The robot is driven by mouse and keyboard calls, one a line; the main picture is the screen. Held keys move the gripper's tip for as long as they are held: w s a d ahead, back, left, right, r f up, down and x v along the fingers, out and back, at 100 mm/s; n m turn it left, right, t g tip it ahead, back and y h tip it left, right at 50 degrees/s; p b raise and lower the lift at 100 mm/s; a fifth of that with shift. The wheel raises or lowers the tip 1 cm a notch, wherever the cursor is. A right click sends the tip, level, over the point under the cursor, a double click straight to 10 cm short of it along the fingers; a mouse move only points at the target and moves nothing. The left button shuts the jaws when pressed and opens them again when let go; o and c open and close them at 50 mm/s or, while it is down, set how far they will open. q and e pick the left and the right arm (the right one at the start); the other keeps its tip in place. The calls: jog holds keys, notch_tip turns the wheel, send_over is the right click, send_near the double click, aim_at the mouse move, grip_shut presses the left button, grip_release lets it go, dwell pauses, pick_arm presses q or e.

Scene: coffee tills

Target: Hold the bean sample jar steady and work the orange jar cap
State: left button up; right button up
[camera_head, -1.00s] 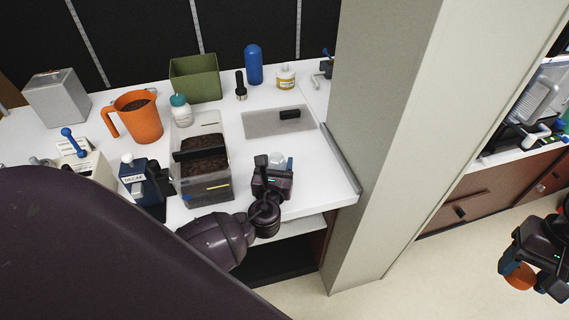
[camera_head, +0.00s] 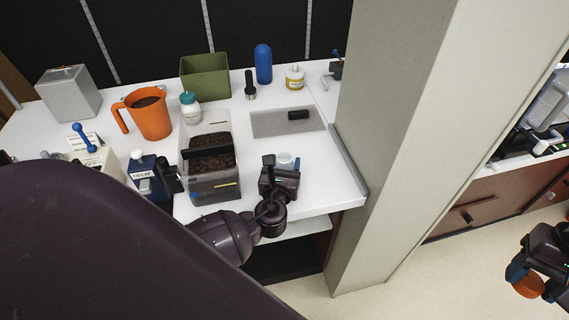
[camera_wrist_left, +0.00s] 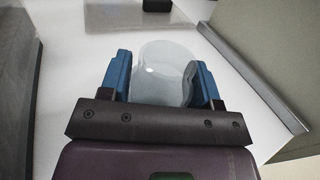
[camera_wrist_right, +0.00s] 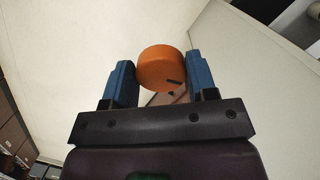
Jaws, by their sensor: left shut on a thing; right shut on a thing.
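The bean sample jar (camera_wrist_left: 163,74) is clear and round, held between the blue fingers of my left gripper (camera_wrist_left: 163,88). In the head view the jar (camera_head: 286,160) shows just beyond my left gripper (camera_head: 281,172), near the front right edge of the white counter. The orange jar cap (camera_wrist_right: 161,68) is off the jar, between the blue fingers of my right gripper (camera_wrist_right: 161,82), which is shut on it. In the head view the cap (camera_head: 529,287) and my right gripper (camera_head: 532,275) are at the far right, over the floor.
A clear bin of dark beans (camera_head: 215,190) stands left of my left gripper. A pale pillar (camera_head: 390,150) stands between my two grippers.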

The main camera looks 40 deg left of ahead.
pick_arm(q)
jog(key=o, duration=1.3)
